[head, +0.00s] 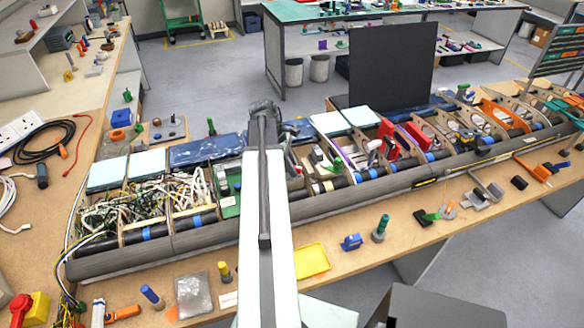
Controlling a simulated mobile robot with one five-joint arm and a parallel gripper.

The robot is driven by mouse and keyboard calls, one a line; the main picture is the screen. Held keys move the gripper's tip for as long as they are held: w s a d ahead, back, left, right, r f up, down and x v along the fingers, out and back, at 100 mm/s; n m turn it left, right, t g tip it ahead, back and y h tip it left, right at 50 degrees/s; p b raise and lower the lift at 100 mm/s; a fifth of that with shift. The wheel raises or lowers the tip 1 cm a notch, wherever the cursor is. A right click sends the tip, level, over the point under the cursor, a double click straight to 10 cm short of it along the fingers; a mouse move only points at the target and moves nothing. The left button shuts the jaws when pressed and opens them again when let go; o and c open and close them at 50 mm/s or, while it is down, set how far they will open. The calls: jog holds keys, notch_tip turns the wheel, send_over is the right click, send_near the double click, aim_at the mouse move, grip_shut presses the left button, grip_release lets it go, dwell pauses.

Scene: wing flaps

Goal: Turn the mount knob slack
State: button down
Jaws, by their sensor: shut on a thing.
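My arm reaches up the middle of the head view, out over the long grey wing section (205,240) on the wooden bench. My gripper (263,108) is at the arm's far end, a small dark shape above the wing's back edge. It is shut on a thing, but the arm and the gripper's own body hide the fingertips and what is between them. I cannot pick out the mount knob for certain, nor tell its angle.
Open wing bays hold tangled wires (130,208) on the left and red parts (408,140) on the right. A black panel (390,65) stands behind. A yellow tray (312,260), a blue block (351,242) and several small tools lie along the bench front.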

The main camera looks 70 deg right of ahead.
jog(key=n, duration=0.1)
jog(key=n+h, duration=0.1)
jog(key=n, duration=0.1)
jog(key=shift+s+a, duration=0.1)
jog(key=shift+a, duration=0.1)
jog(key=shift+d+n+t+h, duration=0.1)
jog(key=shift+n+t+h, duration=0.35)
jog(key=shift+n, duration=0.75)
jog(key=c, duration=1.2)
grip_release()
jog(key=shift+d, duration=0.15)
jog(key=p+v, duration=0.7)
jog(key=v, duration=0.1)
